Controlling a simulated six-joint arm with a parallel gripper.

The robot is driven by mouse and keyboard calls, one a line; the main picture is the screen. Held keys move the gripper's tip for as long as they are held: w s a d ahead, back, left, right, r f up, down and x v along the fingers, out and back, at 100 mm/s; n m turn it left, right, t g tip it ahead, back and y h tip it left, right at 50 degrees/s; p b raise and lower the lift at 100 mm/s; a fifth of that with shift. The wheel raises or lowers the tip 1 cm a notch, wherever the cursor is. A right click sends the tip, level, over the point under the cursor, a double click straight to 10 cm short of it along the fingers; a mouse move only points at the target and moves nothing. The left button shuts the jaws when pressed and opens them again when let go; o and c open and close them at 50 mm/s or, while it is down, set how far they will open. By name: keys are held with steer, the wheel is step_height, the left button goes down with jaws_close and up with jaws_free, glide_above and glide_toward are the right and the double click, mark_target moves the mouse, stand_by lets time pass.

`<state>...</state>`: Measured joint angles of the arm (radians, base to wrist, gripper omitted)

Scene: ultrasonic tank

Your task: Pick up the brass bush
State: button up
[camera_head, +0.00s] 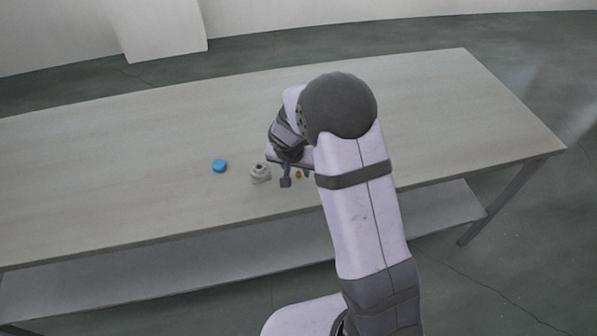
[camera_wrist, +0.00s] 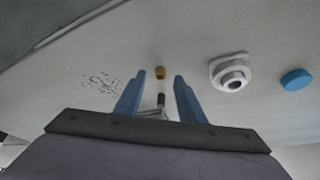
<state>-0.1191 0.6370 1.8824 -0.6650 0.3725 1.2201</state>
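The brass bush (camera_wrist: 160,73) is a small gold-brown cylinder on the pale table. In the wrist view it appears between the tips of my gripper's blue fingers, with a gap on either side. My gripper (camera_wrist: 160,76) is open, and nothing is held. In the head view the brass bush (camera_head: 298,174) is a tiny yellow spot by my gripper (camera_head: 297,171), partly crowded by the fingers. I cannot tell the exact height of the fingertips above the table.
A white part with a round hole (camera_wrist: 232,72) stands right of the bush in the wrist view, with a blue disc (camera_wrist: 298,79) beyond it. A small dark cylinder (camera_wrist: 161,100) shows between the fingers. Thin marks (camera_wrist: 102,80) lie left. The table (camera_head: 130,140) is mostly clear.

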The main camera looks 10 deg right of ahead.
mark_target(297, 178)
steer(key=shift+x, duration=0.85)
jaws_close()
step_height(297, 178, up, 10)
steer(key=w+a+p, duration=0.3)
steer(key=a+p, duration=0.2)
steer(key=a, duration=0.6)
steer(key=shift+w+r+p, duration=0.2)
steer(key=shift+r+p, duration=0.15)
steer(key=shift+r, duration=0.05)
